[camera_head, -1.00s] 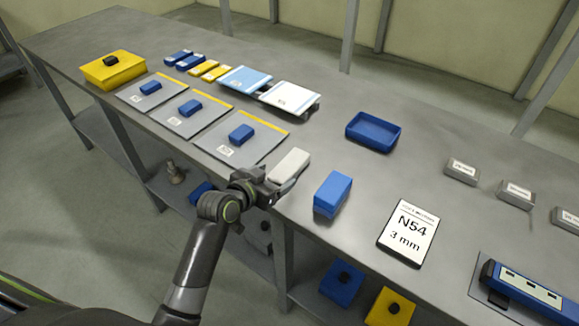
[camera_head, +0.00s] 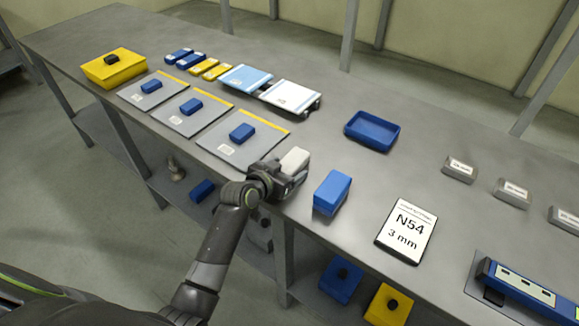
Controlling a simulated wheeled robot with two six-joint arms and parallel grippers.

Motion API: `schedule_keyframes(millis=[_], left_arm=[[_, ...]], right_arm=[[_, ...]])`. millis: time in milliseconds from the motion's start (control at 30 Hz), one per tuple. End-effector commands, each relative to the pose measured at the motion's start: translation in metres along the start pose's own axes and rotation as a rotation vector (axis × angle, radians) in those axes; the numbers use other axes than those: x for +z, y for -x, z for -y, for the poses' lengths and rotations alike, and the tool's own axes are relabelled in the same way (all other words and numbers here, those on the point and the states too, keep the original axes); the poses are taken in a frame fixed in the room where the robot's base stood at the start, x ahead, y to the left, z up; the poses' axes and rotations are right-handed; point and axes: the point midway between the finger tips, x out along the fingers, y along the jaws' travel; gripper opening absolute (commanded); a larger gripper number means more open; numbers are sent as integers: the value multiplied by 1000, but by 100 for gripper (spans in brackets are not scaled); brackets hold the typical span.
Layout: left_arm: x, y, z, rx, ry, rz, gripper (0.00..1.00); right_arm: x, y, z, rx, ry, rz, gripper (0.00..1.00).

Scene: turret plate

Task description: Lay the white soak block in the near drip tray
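The white soak block (camera_head: 295,160) is near the front edge of the table, with its lower part hidden behind my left gripper (camera_head: 292,175). The gripper is right at the block's near end. I cannot tell whether its fingers are open or shut on the block, or whether the block touches the table. A blue open tray (camera_head: 372,132) stands empty further back and to the right of the block. My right gripper is not in view.
A blue block (camera_head: 332,194) stands just right of my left gripper. An N54 card (camera_head: 406,232) lies further right. Grey mats with blue blocks (camera_head: 241,132) lie to the left. Grey labelled blocks (camera_head: 459,169) stand at the right. The table around the blue tray is clear.

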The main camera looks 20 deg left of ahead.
Motion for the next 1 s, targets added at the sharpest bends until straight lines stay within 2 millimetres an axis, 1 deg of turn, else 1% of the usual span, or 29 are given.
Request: schedule_keyframes(millis=[33, 367, 567, 667, 767, 1000], left_arm=[[0, 0, 0, 0, 0, 0, 67], [0, 0, 0, 0, 0, 0, 24], [-1, 1, 0, 0, -1, -1, 24], [-8, 3, 0, 0, -3, -4, 24], [-23, 9, 0, 0, -4, -6, 24], [-68, 27, 0, 0, -5, -7, 24]], right_arm=[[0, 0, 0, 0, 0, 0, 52], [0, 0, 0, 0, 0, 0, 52], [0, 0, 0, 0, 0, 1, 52], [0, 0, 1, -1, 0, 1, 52], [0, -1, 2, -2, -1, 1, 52], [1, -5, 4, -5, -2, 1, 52]])
